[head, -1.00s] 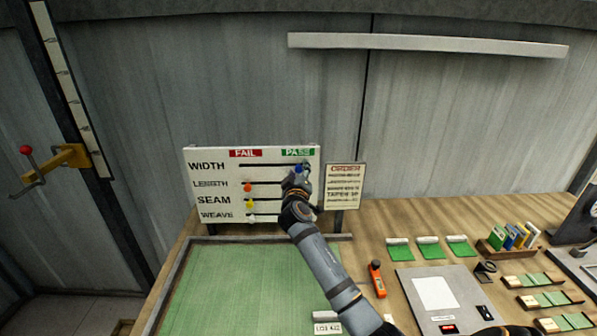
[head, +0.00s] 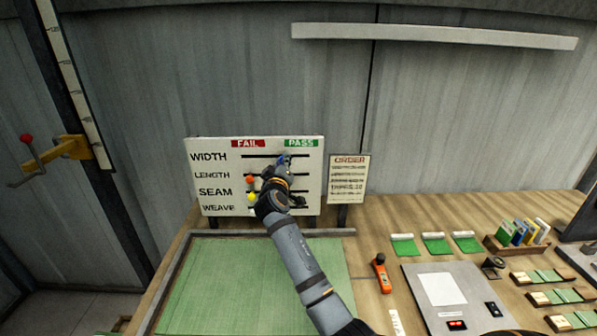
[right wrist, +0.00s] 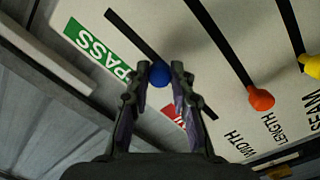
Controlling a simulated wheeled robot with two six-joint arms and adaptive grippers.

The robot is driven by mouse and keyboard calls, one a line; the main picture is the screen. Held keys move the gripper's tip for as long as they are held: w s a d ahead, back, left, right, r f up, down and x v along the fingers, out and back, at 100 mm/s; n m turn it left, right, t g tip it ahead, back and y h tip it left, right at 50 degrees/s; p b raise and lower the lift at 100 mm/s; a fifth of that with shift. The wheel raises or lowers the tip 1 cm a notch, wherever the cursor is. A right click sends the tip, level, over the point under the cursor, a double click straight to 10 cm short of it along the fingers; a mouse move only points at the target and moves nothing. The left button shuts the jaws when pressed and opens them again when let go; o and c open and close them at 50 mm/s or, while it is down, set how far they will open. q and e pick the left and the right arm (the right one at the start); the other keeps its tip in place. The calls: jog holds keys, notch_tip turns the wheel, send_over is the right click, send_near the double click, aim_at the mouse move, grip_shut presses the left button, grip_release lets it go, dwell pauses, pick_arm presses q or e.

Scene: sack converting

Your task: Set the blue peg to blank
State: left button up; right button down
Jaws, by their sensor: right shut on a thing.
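The white board (head: 206,178) stands at the back of the bench with rows WIDTH, LENGTH, SEAM and WEAVE, a red FAIL label (head: 248,143) at left and a green PASS label (head: 300,143) at right. The blue peg (head: 281,160) is in the WIDTH slot, near the slot's middle, between the two labels. My right gripper (right wrist: 159,68) is shut on the blue peg (right wrist: 159,75), one finger on each side. The orange peg (head: 250,180) and yellow peg (head: 252,197) are at the left of their slots. My left gripper is not in view.
An order sign (head: 347,178) stands right of the board. A green mat (head: 215,285) lies in front. Right of my arm are an orange tool (head: 381,274), a grey panel (head: 415,290), green swatches (head: 436,244) and a card rack (head: 497,247).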

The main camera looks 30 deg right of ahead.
jog(key=shift+w+a+f+b, duration=0.1)
jog(key=shift+w+a+b, duration=0.1)
jog(key=shift+w+a, duration=0.3)
jog(key=shift+w+a+f+b, duration=0.1)
jog(key=shift+w+a+b, duration=0.1)
jog(key=shift+a, duration=0.5)
jog(key=shift+r, duration=0.15)
jog(key=shift+d, duration=0.15)
jog(key=c, duration=1.1)
grip_release()
jog(key=shift+c, duration=0.2)
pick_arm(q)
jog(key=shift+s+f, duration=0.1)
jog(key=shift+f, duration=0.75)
pick_arm(e)
jog(key=shift+s+a, duration=0.2)
jog(key=v, duration=0.7)
